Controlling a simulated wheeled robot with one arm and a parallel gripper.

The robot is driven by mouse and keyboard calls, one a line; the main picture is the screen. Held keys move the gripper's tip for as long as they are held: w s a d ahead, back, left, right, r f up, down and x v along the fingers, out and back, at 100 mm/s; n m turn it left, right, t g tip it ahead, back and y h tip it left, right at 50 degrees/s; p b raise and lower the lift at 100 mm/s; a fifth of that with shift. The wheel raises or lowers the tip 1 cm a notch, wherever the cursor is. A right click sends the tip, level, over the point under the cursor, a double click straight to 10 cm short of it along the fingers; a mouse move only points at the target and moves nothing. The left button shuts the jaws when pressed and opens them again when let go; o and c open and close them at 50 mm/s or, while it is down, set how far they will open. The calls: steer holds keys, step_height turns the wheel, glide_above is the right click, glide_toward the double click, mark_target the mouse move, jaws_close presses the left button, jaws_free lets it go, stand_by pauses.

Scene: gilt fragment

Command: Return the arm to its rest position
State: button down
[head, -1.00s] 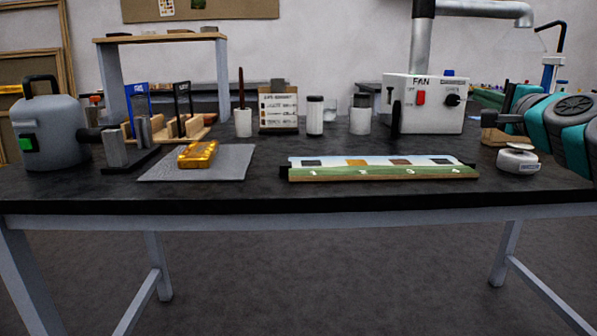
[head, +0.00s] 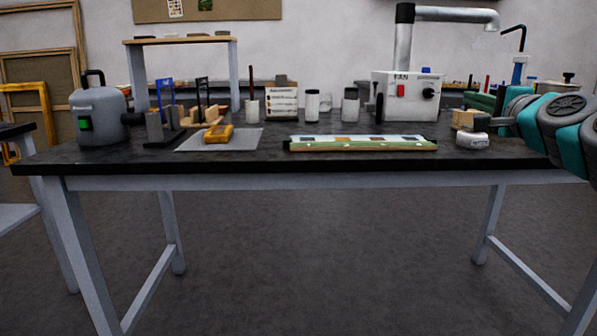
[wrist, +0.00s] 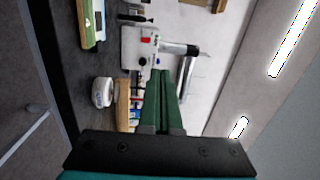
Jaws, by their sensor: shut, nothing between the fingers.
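My gripper (wrist: 163,75) shows in the wrist view as two long green fingers lying together, with nothing between them. It points away from the wrist toward the fan box and the wall, clear of the objects. My teal and grey arm (head: 565,125) is folded at the right edge of the head view, near the right end of the black workbench (head: 330,167). The fingers cannot be clearly made out in the head view.
On the bench are a grey tank (head: 100,118), a gold piece (head: 218,133) on a grey mat (head: 190,146), a long sample strip (head: 360,143), a fan box (head: 405,95) and a white round tin (head: 472,140). Another table (head: 15,131) stands left. The floor in front is clear.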

steer(key=s+a+f+n+g+y, duration=0.1)
steer(key=s+a+f+n+g, duration=0.2)
steer(key=a+f, duration=0.4)
steer(key=s+a+f+n+g+y+p, duration=0.1)
steer(key=s+a+f+n+g+y, duration=0.2)
steer(key=a, duration=0.5)
steer(key=s+a+f+n+g, duration=0.2)
steer(key=s+a+f+n, duration=0.15)
steer(key=a+f, duration=0.4)
steer(key=s+a+f+n+g+h, duration=0.25)
steer(key=s+f+n+g, duration=0.35)
steer(key=s+f, duration=0.95)
steer(key=s+d+f+g+h, duration=0.1)
steer(key=s+d+f+g, duration=0.1)
steer(key=s, duration=0.3)
steer(key=s+d+f+g+h+p, duration=0.1)
steer(key=s+f+g, duration=0.1)
steer(key=s, duration=0.3)
steer(key=s+d+f+g+h, duration=0.1)
steer(key=s+d+f+g, duration=0.1)
steer(key=s+f, duration=0.2)
steer(key=shift+s+d+n, duration=0.35)
steer(key=shift+s+n, duration=0.1)
steer(key=shift+s, duration=0.25)
steer(key=shift+f, duration=0.1)
